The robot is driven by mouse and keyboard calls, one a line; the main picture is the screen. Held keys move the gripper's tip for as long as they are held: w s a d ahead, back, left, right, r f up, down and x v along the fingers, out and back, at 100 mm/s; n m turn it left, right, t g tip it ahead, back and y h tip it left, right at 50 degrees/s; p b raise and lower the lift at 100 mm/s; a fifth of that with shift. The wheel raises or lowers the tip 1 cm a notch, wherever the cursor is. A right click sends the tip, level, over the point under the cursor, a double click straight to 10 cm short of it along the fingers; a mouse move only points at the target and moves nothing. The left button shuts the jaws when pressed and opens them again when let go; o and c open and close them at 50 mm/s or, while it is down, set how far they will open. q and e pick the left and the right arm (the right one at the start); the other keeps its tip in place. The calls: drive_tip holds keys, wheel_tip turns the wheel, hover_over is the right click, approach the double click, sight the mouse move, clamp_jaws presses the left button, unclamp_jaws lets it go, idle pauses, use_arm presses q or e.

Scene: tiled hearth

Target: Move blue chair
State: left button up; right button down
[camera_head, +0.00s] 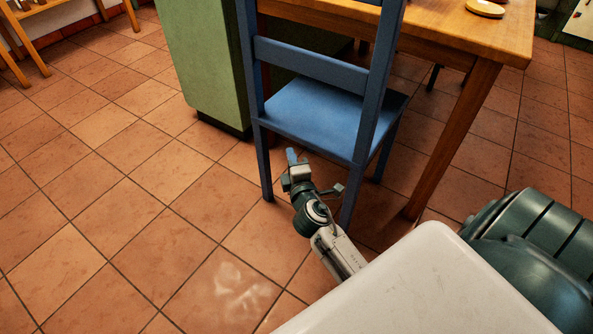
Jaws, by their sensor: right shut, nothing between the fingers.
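The blue chair (325,116) stands upright on the tiled floor with its slatted back toward me. Its seat reaches in toward the wooden table (430,30). My right gripper (291,158) is shut and empty, low in front of the chair's back, between its two near legs in the picture. My right arm hides part of the space under the seat, and I cannot tell whether the gripper touches the chair. My left gripper is not in view.
A green cabinet (200,70) stands close to the chair's left. The table's wooden leg (455,135) stands to its right. A small round item (485,8) lies on the table. Wooden furniture (60,35) is at the top left. The tiled floor (110,190) at left is clear.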

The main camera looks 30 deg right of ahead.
sight(318, 122)
drive_tip(key=w+d, duration=0.1)
drive_tip(key=d, duration=0.1)
drive_tip(key=w+d, duration=0.1)
drive_tip(key=shift+w+d+b, duration=0.2)
drive_tip(key=shift+d+b, duration=0.15)
drive_tip(key=shift+d, duration=0.05)
drive_tip(key=shift+w+d, duration=0.1)
drive_tip(key=shift+d, duration=0.1)
drive_tip(key=w+d, duration=0.1)
drive_tip(key=d, duration=0.2)
drive_tip(key=w+d, duration=0.2)
drive_tip(key=d, duration=0.1)
drive_tip(key=w+d, duration=0.1)
drive_tip(key=d, duration=0.2)
drive_tip(key=shift+w+d+b, duration=0.15)
drive_tip(key=shift+w+b, duration=0.05)
drive_tip(key=shift+b, duration=0.2)
drive_tip(key=shift+w+d, duration=0.2)
drive_tip(key=shift+d, duration=0.25)
drive_tip(key=shift+a, duration=0.1)
